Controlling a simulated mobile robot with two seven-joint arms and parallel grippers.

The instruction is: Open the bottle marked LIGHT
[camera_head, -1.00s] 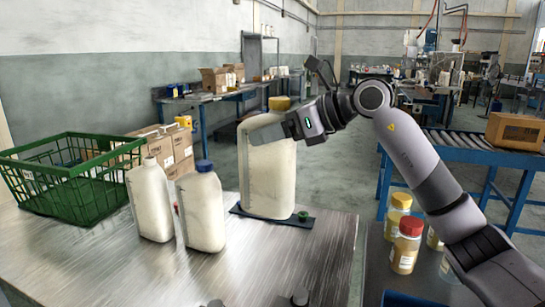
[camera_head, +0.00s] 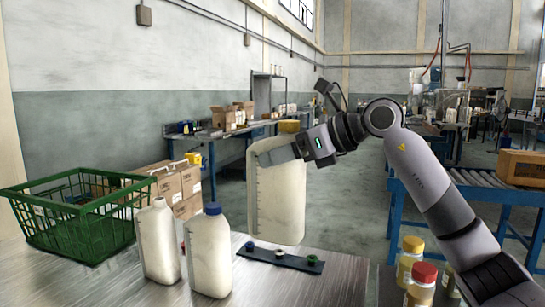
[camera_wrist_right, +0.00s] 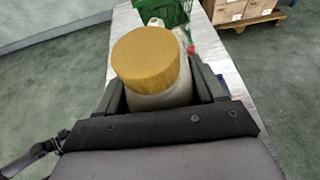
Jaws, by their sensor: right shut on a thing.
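A large cream-white bottle (camera_head: 277,205) with a yellow cap (camera_head: 289,126) hangs upright above the metal table. My right gripper (camera_head: 275,156) is shut on it near its top. In the right wrist view, the yellow cap (camera_wrist_right: 146,60) sits on the bottle between the fingers. I cannot read a LIGHT mark on any bottle. My left gripper is not in view.
A dark strip (camera_head: 300,262) with small coloured knobs lies on the table (camera_head: 270,288) below the held bottle. A green basket (camera_head: 75,230) stands at the left. Small jars (camera_head: 421,285) stand at the lower right. Cardboard boxes (camera_head: 178,185) are behind.

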